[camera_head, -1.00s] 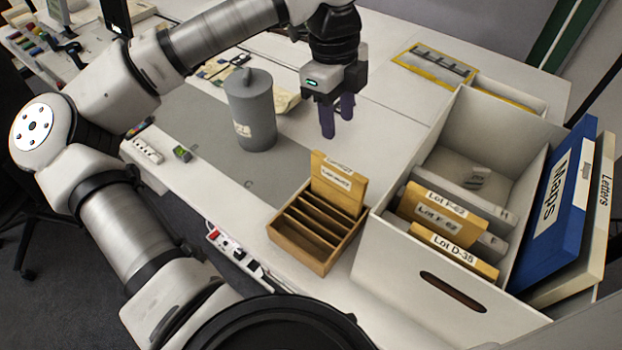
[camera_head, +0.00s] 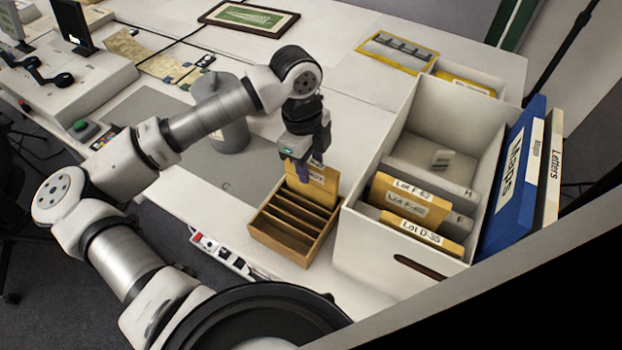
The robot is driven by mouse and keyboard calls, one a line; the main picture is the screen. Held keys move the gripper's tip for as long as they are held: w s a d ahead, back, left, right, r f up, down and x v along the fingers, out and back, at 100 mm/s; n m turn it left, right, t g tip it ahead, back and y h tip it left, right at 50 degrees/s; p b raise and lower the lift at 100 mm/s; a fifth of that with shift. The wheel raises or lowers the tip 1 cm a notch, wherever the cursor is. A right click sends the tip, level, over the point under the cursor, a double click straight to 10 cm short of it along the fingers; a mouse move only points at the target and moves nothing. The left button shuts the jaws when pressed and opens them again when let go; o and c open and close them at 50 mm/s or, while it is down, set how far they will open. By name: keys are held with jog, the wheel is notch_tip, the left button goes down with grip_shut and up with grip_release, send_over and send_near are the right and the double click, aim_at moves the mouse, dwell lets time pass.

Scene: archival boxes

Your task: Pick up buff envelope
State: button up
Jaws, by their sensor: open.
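A buff envelope (camera_head: 326,189) with a printed label stands upright in the back slot of a small wooden rack (camera_head: 272,238). My gripper (camera_head: 306,174) is open, with its purple fingers pointing down at the envelope's upper edge. The fingers cover part of the envelope and its label. I cannot tell whether they touch it or straddle it. More buff envelopes stand in the white box to the right: one labelled Lot F-62 (camera_head: 388,205) and one labelled Lot D-35 (camera_head: 436,240).
The tall white box (camera_head: 372,250) stands close to the rack's right side. A blue Maps folder (camera_head: 512,190) leans against the box's right. A grey lidded canister (camera_head: 232,138) stands behind my arm. A power strip (camera_head: 225,252) lies left of the rack.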

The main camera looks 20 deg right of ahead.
jog(key=shift+f, duration=0.7)
grip_shut()
